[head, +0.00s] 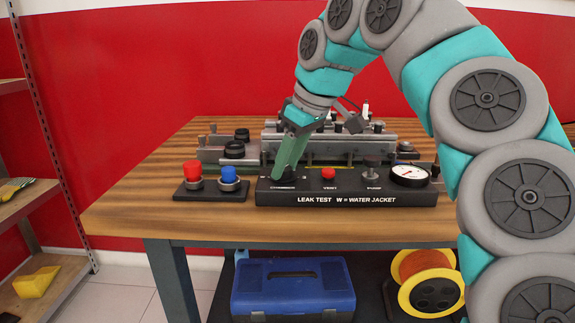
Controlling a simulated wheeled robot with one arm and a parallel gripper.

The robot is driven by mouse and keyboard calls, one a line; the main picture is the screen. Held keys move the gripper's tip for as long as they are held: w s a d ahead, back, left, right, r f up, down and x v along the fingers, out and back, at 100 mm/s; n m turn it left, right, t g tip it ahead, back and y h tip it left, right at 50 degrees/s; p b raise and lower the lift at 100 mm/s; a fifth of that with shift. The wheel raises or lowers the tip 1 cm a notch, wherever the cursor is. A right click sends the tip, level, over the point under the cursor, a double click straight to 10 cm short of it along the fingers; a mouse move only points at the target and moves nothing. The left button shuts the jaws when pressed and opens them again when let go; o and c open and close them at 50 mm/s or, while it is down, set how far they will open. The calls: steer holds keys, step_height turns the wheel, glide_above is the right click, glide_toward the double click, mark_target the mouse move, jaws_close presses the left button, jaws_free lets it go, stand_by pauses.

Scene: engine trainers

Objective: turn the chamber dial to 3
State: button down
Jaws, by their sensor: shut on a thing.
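The leak test panel (346,199) is a black box on the wooden table, with lettering that reads LEAK TEST W = WATER JACKET. The chamber dial (282,184) is at the panel's left end, dark and mostly hidden under my gripper. My gripper (287,174) comes down on it from above, tilted, with its green fingers shut on the dial. The dial's pointer and numbers cannot be made out. To the right on the panel are a red vent button (328,173), a dark pump knob (372,165) and a white round gauge (410,173).
A small black base with a red knob (192,170) and a blue knob (228,174) stands left of the panel. Grey metal engine parts (345,146) stand close behind. A blue toolbox (292,288) and yellow-orange reel (425,280) sit below. The table's left side is clear.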

steer(key=m+b, duration=0.2)
steer(key=m+t+h+b, duration=0.1)
steer(key=m, duration=0.2)
steer(key=shift+s+a+f+h+b, duration=0.1)
steer(key=shift+f+h+b, duration=0.1)
steer(key=shift+h+b, duration=0.15)
steer(key=m, duration=0.2)
steer(key=m+h+b, duration=0.1)
steer(key=m, duration=0.1)
steer(key=m+h, duration=0.1)
steer(key=shift+a+r+m+t+b, duration=0.2)
steer(key=shift+a+m+t+b, duration=0.05)
steer(key=shift+m+t+b, duration=0.15)
steer(key=shift+s, duration=0.1)
steer(key=shift+r, duration=0.1)
steer(key=shift+c, duration=2.2)
jaws_free()
steer(key=p+v, duration=0.6)
steer(key=v, duration=0.1)
steer(key=shift+s+r, duration=0.2)
steer(key=shift+r, duration=0.1)
steer(key=shift+a, duration=0.1)
